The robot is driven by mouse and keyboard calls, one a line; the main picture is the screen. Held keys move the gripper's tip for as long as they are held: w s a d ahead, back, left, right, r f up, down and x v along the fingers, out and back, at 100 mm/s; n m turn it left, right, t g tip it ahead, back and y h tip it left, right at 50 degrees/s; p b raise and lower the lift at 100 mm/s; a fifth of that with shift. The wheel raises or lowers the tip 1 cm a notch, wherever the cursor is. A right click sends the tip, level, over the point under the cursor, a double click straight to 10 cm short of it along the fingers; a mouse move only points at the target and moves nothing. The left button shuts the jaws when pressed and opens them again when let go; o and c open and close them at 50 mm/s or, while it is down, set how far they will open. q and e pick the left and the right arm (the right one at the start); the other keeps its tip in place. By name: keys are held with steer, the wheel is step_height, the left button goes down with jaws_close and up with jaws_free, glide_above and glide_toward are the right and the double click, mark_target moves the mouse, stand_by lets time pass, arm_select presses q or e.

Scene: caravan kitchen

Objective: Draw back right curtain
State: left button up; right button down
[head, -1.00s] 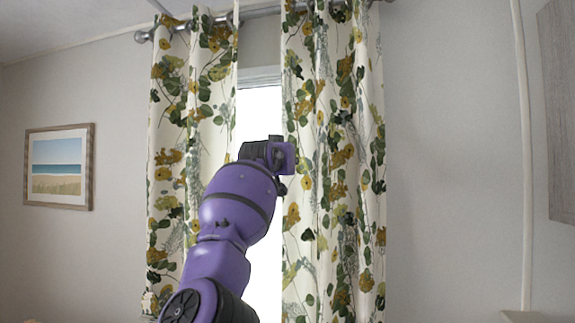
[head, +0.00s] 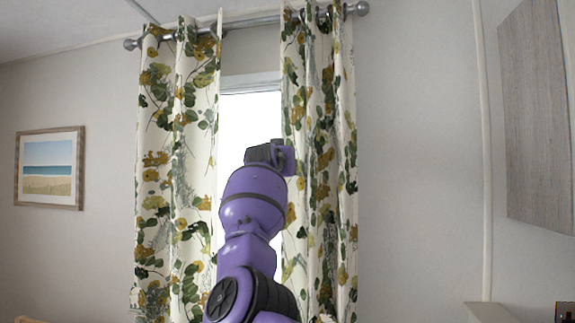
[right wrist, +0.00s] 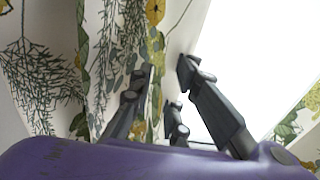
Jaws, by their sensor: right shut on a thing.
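The right curtain (head: 325,150), cream with green and yellow leaves and flowers, hangs from the rod in bunched folds, right of the window gap. My right gripper (head: 278,155) is at its inner edge, about halfway down. In the right wrist view, my right gripper (right wrist: 167,72) is shut on the edge of the right curtain (right wrist: 100,45), with fabric between its fingers. The matching left curtain (head: 178,150) hangs apart on the other side. My left gripper is not in view.
A silver curtain rod (head: 250,22) runs above the bright window (head: 248,125). A framed beach picture (head: 48,167) hangs on the left wall. A grey wood panel (head: 535,115) is at the far right. Bare wall (head: 415,150) lies right of the right curtain.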

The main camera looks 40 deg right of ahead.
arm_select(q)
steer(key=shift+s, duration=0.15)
arm_select(e)
steer(key=c, duration=1.6)
jaws_free()
steer(key=shift+c, duration=0.2)
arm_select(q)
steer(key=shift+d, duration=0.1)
arm_select(e)
steer(key=v, duration=1.2)
